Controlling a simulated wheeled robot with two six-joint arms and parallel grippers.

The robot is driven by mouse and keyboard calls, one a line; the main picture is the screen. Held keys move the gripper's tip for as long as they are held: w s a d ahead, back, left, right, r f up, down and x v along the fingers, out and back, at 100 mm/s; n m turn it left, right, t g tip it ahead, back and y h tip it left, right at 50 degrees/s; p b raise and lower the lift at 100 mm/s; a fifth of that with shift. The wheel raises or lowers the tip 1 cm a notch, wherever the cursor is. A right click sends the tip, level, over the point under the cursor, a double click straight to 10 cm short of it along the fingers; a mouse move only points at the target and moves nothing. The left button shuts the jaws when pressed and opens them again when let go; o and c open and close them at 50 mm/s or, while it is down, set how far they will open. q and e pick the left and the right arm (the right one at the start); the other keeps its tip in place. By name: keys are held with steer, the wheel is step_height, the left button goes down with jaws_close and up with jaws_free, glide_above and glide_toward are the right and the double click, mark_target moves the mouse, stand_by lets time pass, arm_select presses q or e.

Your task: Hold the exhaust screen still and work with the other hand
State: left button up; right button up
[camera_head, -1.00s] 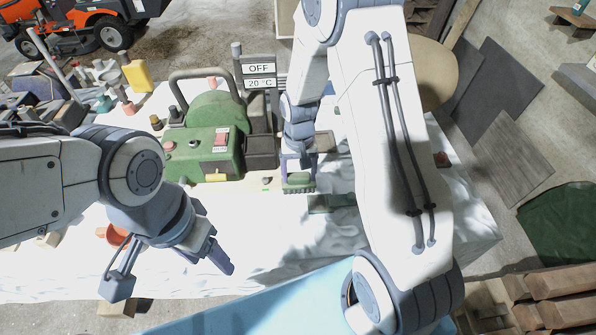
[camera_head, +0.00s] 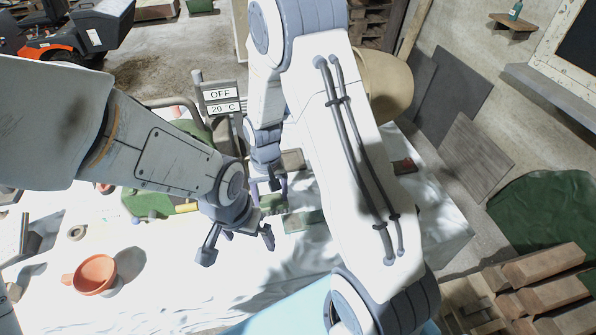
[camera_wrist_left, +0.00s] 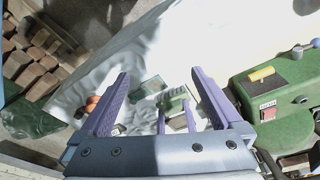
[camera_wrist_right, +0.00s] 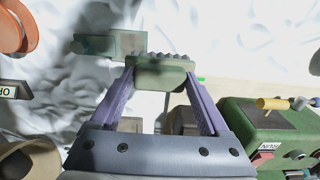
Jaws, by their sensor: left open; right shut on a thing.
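My right gripper (camera_head: 270,187) is shut on a green block with a row of bumps (camera_wrist_right: 160,76), like a brush, above the white-covered table. A flat, dark-green, see-through plate (camera_wrist_right: 110,44), possibly the exhaust screen, lies just beyond that block; it shows in the head view (camera_head: 303,220) and the left wrist view (camera_wrist_left: 147,88). Whether plate and block touch is unclear. My left gripper (camera_head: 236,246) is open and empty, left of and nearer than the right one. In the left wrist view the plate and held block appear between its spread fingers (camera_wrist_left: 159,74).
A green machine (camera_wrist_left: 285,85) with a switch and yellow handle stands beside the work area, partly hidden by my left arm in the head view. A sign (camera_head: 221,101) reads OFF, 20 °C. The front of the table is mostly clear.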

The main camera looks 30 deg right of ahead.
arm_select(q)
steer(key=w+d+f+m+h, duration=0.1)
steer(key=d+f+m, duration=0.1)
steer(key=d+f, duration=1.05)
step_height(320, 180, up, 3)
steer(key=t+h, duration=0.1)
glide_above(307, 218)
steer(key=s, duration=0.4)
steer(key=x, duration=0.8)
steer(key=d+x, duration=0.1)
steer(key=x, duration=0.3)
steer(key=shift+w, duration=0.1)
steer(key=shift+c, duration=0.3)
jaws_close()
steer(key=shift+o, duration=0.3)
jaws_free()
steer(key=shift+r, duration=0.1)
